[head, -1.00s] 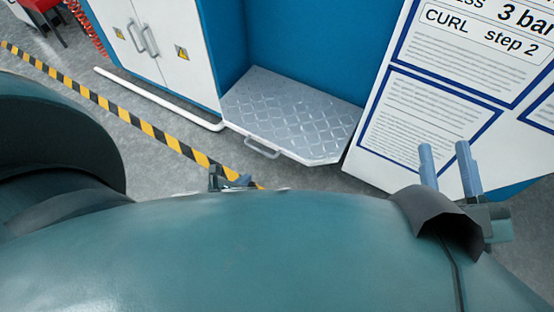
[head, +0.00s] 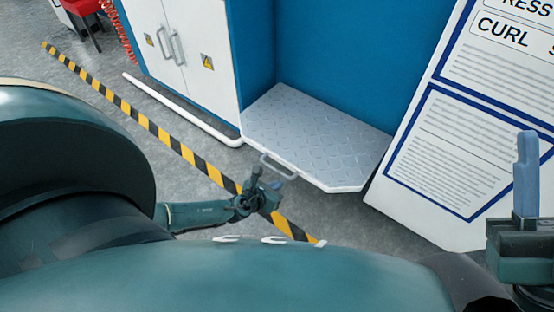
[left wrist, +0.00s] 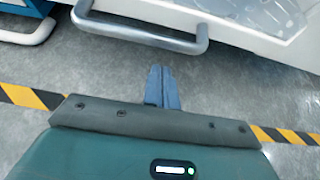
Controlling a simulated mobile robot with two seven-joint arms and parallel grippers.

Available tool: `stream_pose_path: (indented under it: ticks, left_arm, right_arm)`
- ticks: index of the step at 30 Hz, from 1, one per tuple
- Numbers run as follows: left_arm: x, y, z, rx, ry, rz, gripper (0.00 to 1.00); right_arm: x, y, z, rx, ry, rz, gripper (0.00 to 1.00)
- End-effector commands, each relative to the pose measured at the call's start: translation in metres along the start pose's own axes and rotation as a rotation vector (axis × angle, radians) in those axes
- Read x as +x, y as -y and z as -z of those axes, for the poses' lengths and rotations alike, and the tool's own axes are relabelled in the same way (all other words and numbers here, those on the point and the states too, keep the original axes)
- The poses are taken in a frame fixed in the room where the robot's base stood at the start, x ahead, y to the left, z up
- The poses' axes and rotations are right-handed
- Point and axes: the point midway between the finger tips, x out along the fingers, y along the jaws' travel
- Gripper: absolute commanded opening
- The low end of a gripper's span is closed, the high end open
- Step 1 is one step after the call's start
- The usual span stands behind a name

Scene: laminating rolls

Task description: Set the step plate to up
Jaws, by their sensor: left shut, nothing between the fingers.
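The step plate (head: 320,135) is a grey diamond-tread plate lying flat, folded down in front of the blue cabinet wall. A grey bar handle (head: 277,165) sits on its front edge. My left gripper (head: 264,189) is just in front of and below this handle. In the left wrist view, the handle (left wrist: 140,33) crosses the top, with part of the plate (left wrist: 240,20) behind it. The left fingers (left wrist: 162,88) are together and empty, short of the handle in that picture. My right gripper (head: 526,175) is at the right edge; only one blue finger shows clearly.
White cabinet doors (head: 185,50) stand left of the plate. A white instruction board (head: 450,150) leans close on its right. A white rail (head: 185,112) and yellow-black floor tape (head: 140,118) run along the floor. The grey floor before the plate is otherwise open.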

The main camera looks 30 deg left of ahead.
Motion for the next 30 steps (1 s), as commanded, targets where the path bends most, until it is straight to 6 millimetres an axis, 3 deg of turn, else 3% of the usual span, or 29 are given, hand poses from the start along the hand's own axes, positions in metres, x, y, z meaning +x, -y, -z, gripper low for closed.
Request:
stream_pose_path:
  ticks: [7, 30]
  left_arm:
    - [-0.006, 0.0, -0.018, 0.002, 0.002, 0.001, 0.0]
    - [-0.018, 0.001, -0.027, 0.001, -0.017, 0.001, 0.0]
  right_arm:
    - [0.0, 0.0, 0.0, 0.002, 0.002, -0.001, 0.36]
    - [0.005, -0.003, 0.0, 0.021, 0.046, -0.005, 0.36]
